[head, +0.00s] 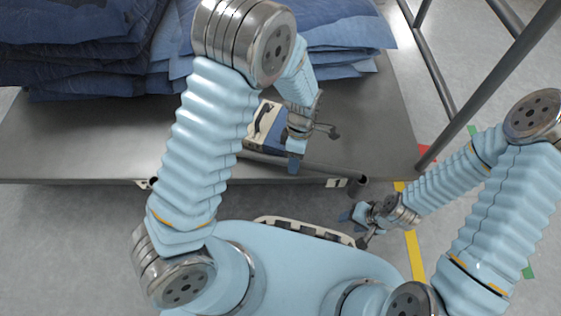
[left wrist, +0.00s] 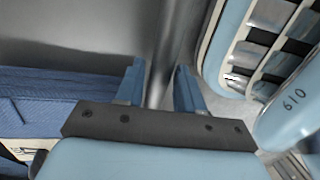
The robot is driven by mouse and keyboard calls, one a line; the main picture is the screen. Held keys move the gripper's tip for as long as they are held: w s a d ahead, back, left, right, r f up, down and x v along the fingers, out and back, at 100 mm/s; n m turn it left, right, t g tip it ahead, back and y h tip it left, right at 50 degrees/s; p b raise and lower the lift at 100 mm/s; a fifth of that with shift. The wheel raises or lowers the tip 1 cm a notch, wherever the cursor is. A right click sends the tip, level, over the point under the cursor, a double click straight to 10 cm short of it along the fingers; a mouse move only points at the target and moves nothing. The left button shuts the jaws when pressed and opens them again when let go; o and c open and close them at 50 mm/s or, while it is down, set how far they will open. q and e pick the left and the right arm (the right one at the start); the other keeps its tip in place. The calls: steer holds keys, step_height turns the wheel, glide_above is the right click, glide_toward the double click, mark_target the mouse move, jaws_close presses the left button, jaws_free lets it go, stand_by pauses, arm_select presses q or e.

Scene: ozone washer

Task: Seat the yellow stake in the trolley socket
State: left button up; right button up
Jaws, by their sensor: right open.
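No yellow stake can be made out in either view. A grey metal tube (head: 325,173) lies along the trolley's front edge in the head view. A short dark upright tube (head: 358,186), possibly the socket, stands at the trolley's front right corner. My left gripper (head: 296,160) points down over the trolley's front edge, beside the grey tube. In the left wrist view its blue fingers (left wrist: 160,85) stand apart, with the grey tube (left wrist: 172,50) showing between or beyond them; contact cannot be told. My right gripper (head: 360,224) is open and empty, low in front of the trolley.
Folded blue denim stacks (head: 80,45) fill the back of the grey trolley deck (head: 378,125). A cream and blue package (head: 263,125) lies behind my left gripper. A grey frame post (head: 490,85) rises at the right.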

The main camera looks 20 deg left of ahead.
arm_select(q)
steer(key=shift+s+f, duration=0.15)
steer(key=shift+f, duration=0.55)
steer(key=shift+c, duration=0.4)
jaws_close()
steer(key=shift+r, duration=0.1)
